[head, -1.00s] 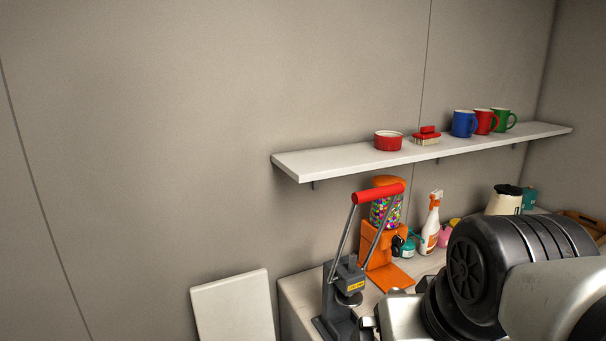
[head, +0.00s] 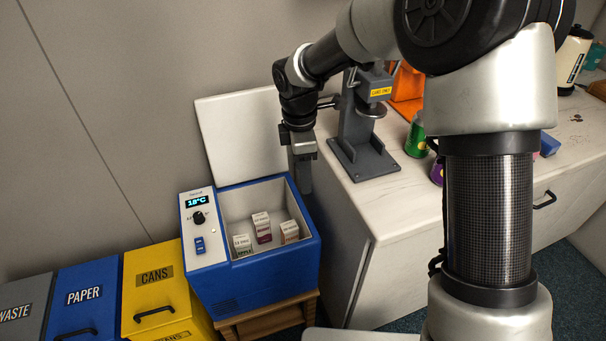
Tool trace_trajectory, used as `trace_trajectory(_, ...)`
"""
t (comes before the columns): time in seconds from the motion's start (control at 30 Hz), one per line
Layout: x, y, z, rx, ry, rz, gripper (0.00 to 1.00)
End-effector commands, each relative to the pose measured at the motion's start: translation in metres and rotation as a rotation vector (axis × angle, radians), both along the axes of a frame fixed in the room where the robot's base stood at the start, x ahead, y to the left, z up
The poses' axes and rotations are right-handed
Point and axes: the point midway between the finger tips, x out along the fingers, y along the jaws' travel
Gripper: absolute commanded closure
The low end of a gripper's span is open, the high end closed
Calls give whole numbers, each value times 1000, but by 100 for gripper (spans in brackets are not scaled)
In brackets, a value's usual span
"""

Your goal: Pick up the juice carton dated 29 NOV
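Three small juice cartons stand inside an open blue cooler (head: 262,286): a left one (head: 243,245), a middle one with a dark red lower part (head: 262,228), and a right one with a pinkish-brown side (head: 290,233). Their tops carry printed text too small to read, so I cannot tell which is dated 29 NOV. My gripper (head: 304,180) points down at the cooler's back right corner, apart from the cartons. Its fingers are seen edge-on, and whether they are open does not show.
The cooler's white lid (head: 240,130) stands raised behind it. A counter (head: 385,205) with a grey can press (head: 362,135) and a green can (head: 416,135) is at the right. Yellow cans (head: 150,285) and blue paper (head: 85,300) bins are at the left.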

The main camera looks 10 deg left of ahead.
Motion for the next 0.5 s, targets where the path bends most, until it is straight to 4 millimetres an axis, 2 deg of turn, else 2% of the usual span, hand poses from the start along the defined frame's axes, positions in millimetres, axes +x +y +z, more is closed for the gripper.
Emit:
trace_trajectory(0.03, 3, 14, -38, 6, 30, 74, 47)
trace_trajectory(0.1, 6, 28, -65, 12, 53, 160, 47)
trace_trajectory(0.2, 7, 41, -87, 19, 72, 235, 47)
trace_trajectory(0.27, 8, 44, -95, 21, 78, 258, 47)
trace_trajectory(0.37, 7, 46, -107, 22, 82, 272, 47)
trace_trajectory(0.5, 7, 45, -135, 22, 85, 269, 47)
